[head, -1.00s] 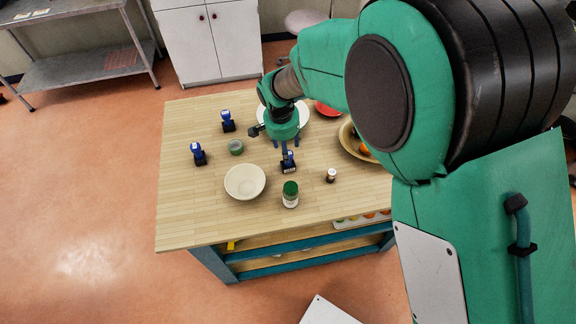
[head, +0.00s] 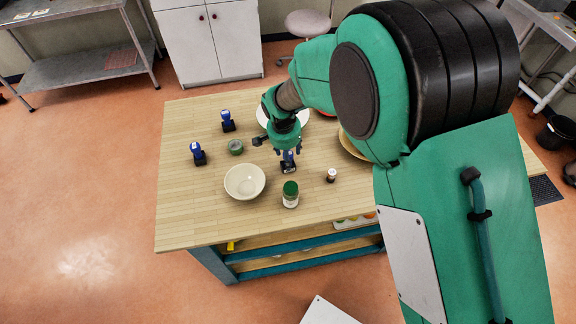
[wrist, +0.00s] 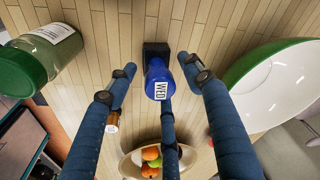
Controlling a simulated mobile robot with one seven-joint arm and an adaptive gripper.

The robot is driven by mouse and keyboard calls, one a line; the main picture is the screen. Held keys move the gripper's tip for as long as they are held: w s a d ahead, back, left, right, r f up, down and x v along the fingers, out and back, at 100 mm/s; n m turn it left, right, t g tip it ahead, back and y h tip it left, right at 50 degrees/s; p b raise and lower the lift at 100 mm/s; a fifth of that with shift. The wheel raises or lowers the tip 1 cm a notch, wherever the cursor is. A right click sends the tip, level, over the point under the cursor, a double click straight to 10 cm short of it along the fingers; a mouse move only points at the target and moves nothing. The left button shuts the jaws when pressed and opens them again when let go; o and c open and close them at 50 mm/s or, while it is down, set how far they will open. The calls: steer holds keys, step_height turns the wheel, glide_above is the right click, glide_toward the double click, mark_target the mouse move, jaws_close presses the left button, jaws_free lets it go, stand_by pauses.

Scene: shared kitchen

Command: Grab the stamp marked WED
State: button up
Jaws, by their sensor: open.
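The stamp marked WED (wrist: 158,78) has a blue body, a dark base and a white label reading WED. It stands on the wooden table in the wrist view, between the spread fingers of my gripper (wrist: 157,75). In the head view the same stamp (head: 288,165) is at the middle of the table, with my gripper (head: 287,152) just above and around it. The gripper is open, and I see no finger pressing on the stamp. Two other blue stamps stand further left, one at the back (head: 228,122) and one nearer (head: 198,154); their labels are not readable.
A cream bowl (head: 245,182), a green-lidded jar (head: 290,195), a small brown bottle (head: 331,175) and a green container (head: 236,147) stand around the stamp.

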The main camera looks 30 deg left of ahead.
steer(key=shift+f, duration=0.1)
stand_by(0.5)
jaws_close()
